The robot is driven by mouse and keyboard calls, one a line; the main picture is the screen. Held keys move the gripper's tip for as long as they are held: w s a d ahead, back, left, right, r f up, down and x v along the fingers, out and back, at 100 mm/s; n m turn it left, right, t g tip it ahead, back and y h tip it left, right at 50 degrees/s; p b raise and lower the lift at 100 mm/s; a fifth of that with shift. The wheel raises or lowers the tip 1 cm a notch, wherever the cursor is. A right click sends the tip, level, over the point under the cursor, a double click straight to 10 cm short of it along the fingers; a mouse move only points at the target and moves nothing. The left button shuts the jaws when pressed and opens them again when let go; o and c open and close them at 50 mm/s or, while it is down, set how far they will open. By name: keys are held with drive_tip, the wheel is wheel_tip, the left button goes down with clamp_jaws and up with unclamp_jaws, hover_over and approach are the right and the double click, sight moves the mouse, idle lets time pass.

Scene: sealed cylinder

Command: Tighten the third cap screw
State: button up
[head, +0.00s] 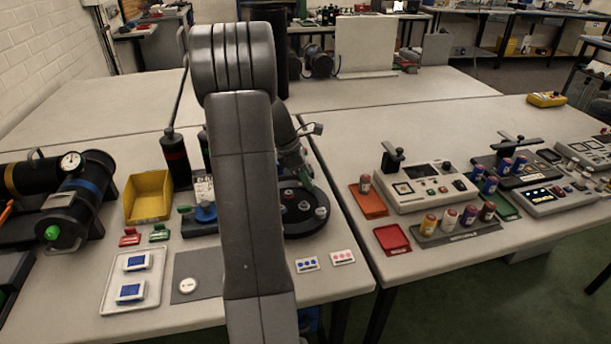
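A round black fixture (302,222) stands on the near table, partly hidden behind my arm. A few small red and pale round parts show on its top. I cannot tell which of them is the third cap screw. My gripper (301,178) is over this fixture, mostly hidden by my own arm. Its fingers are too small and covered to tell whether they are open or shut, or whether they touch a screw.
Left of my arm are a yellow bin (148,196), red (130,237) and green (159,233) clips, a white tray (114,304) and a black cylinder with a gauge (75,195). Instruments (428,186) stand on the right table.

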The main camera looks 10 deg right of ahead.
drive_tip(key=c, duration=0.8)
